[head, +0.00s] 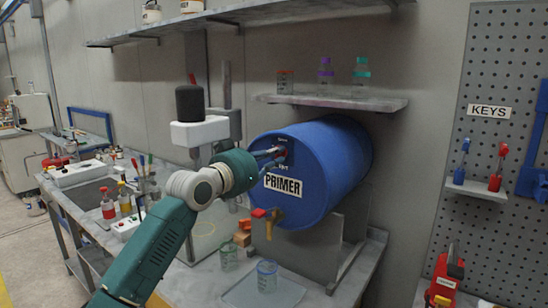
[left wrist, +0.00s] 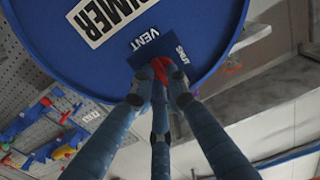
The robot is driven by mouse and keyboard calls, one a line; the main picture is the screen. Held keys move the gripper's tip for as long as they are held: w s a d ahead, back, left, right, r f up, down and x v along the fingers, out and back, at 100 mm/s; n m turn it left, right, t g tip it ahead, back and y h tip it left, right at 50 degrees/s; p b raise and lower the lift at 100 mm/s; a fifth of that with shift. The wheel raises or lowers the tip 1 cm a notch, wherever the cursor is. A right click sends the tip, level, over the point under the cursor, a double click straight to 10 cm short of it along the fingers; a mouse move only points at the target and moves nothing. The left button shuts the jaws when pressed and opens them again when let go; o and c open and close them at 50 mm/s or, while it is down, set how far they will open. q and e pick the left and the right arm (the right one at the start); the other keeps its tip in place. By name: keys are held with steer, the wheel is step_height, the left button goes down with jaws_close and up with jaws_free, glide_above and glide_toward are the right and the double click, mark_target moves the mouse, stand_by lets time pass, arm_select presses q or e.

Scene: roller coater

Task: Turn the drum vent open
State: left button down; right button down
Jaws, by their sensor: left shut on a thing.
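The blue drum (head: 338,165) lies on its side on a stand, with a white PRIMER label (head: 283,184) on its end face. My left gripper (head: 277,155) reaches the upper part of that face. In the left wrist view my left gripper (left wrist: 162,88) has its fingers closed around the red vent knob (left wrist: 160,68), which they largely hide. The knob sits on a dark blue plate by the word VENT (left wrist: 145,39). The knob's exact angle is hidden. My right gripper is not in view.
A brass tap (head: 271,224) with a red handle sticks out below the label. Beakers (head: 267,275) stand on the bench under it. A shelf (head: 335,102) with bottles is above the drum. A pegboard (head: 500,60) with a KEYS sign is at right.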

arm_select(q)
steer(key=shift+f, duration=0.15)
steer(key=c, duration=1.7)
jaws_free()
steer(key=shift+a, duration=0.1)
steer(key=v, duration=1.2)
